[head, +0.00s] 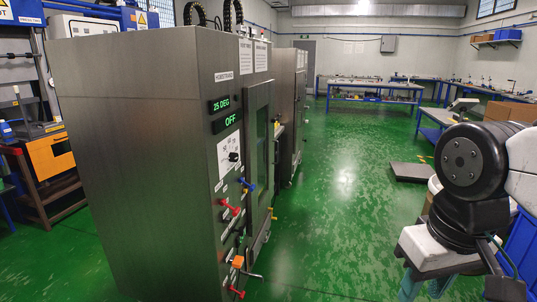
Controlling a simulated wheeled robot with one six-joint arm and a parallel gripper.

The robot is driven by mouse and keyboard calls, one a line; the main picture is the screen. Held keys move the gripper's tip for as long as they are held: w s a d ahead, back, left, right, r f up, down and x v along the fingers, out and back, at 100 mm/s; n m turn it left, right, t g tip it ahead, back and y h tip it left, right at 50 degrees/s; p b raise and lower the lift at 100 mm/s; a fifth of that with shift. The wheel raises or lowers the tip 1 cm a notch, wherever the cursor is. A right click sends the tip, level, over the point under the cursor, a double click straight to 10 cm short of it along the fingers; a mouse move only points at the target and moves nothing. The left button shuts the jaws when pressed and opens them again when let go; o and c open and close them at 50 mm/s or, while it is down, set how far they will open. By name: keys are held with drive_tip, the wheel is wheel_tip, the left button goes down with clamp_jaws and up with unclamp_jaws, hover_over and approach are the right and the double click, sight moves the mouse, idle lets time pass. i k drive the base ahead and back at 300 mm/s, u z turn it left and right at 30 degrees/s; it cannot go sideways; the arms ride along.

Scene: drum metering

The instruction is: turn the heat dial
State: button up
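A tall grey metal cabinet (135,150) stands left of centre in the head view. On its narrow front panel, a small black dial (233,157) sits on a white scale plate (227,150). I take this to be the heat dial; its marks are too small to read. Above it, green displays read "25 DEG" (220,104) and "OFF" (226,123). My arm shows at the right edge, well apart from the cabinet. My gripper's fingers cannot be seen.
Below the dial, red handles (229,207), a blue handle (247,185) and an orange block (238,262) stick out. A glazed door (257,140) is beside the panel. Open green floor (340,215) lies between cabinet and arm. A low dark platform (411,172) and workbenches (374,88) stand beyond.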

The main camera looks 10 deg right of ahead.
sight(233, 157)
drive_tip(key=u, duration=0.1)
drive_tip(key=i, duration=1)
drive_tip(key=u, duration=0.85)
